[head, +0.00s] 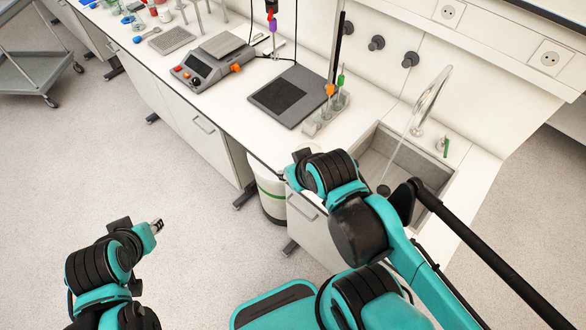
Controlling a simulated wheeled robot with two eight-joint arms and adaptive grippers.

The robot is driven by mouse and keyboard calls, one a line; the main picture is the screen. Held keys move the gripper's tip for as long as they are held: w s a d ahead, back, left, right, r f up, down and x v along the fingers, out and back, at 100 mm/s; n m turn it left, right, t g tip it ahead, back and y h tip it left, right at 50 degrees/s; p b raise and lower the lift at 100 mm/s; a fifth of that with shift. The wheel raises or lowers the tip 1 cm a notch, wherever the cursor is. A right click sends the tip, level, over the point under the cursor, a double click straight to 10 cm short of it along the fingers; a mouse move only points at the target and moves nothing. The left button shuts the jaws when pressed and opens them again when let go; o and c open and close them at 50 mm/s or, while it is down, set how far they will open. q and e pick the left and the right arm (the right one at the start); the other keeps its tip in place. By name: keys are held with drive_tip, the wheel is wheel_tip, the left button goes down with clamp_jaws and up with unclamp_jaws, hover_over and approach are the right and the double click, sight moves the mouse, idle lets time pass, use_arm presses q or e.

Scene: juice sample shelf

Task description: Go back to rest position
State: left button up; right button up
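My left arm comes in at the lower left over the open floor. The small dark and metallic tip of my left gripper (157,226) shows past its teal wrist, and its fingers are too small to tell open from shut. Nothing is seen hanging from it. My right arm rises from the bottom middle and bends in front of the bench, by the sink. Its teal and black links cover part of the sink, the cabinet and a white bin. I cannot make out the fingers of my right gripper.
The white bench holds a grey scale (203,66), a dark-topped flat device (280,93), a tube rack (327,114) with an orange-capped and a green-capped tube, and a sink (375,148) with a tall tap (432,98). A white bin (270,192) stands below. A grey cart (35,65) stands upper left. The left floor is clear.

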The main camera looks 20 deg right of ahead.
drive_tip(key=shift+w, duration=0.1)
drive_tip(key=shift+f, duration=0.1)
wheel_tip(320, 180, down, 12)
drive_tip(key=b, duration=1.2)
drive_tip(key=shift+r, duration=0.2)
